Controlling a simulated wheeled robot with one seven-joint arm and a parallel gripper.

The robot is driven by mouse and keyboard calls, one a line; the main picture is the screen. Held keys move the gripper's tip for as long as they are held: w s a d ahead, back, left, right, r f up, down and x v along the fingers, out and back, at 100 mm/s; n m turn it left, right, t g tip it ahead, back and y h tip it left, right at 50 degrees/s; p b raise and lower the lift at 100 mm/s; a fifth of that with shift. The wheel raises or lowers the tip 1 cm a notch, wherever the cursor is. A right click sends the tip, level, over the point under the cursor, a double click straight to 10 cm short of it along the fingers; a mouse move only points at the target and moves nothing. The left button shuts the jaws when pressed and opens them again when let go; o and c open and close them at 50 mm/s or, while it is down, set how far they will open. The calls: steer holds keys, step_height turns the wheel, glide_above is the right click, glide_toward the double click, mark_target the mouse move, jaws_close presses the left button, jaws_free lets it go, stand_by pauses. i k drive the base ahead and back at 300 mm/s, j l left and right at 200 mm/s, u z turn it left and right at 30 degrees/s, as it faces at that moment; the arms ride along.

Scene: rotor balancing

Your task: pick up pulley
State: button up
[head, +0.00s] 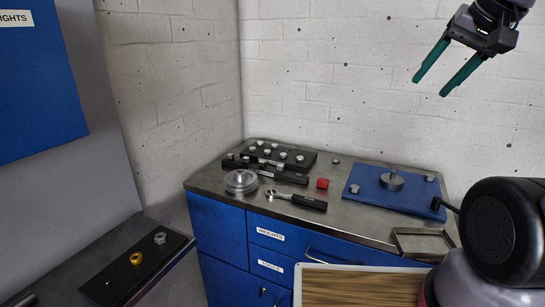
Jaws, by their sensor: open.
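A silver round grooved part (241,182), which looks like the pulley, sits on the left front of the grey metal worktop (345,222). A grey disc with an upright pin (391,181) stands on a blue plate (368,192) at the right of the worktop. My gripper (431,87) is at the upper right, high in front of the white wall. Its two teal fingers are apart with nothing between them. It is well above and to the right of the pulley.
Black racks with several small weights (278,154) stand behind. An empty shallow tray (423,251) is at the front right. A side bench holds a black board (120,281) with a brass ring.

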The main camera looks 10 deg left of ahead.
mark_target(238, 181)
steer(key=i+j+u, duration=0.1)
steer(key=j+u, duration=0.2)
steer(key=i+j+u, duration=0.25)
steer(key=j, duration=0.15)
steer(key=j+u, duration=0.3)
steer(key=i, duration=0.05)
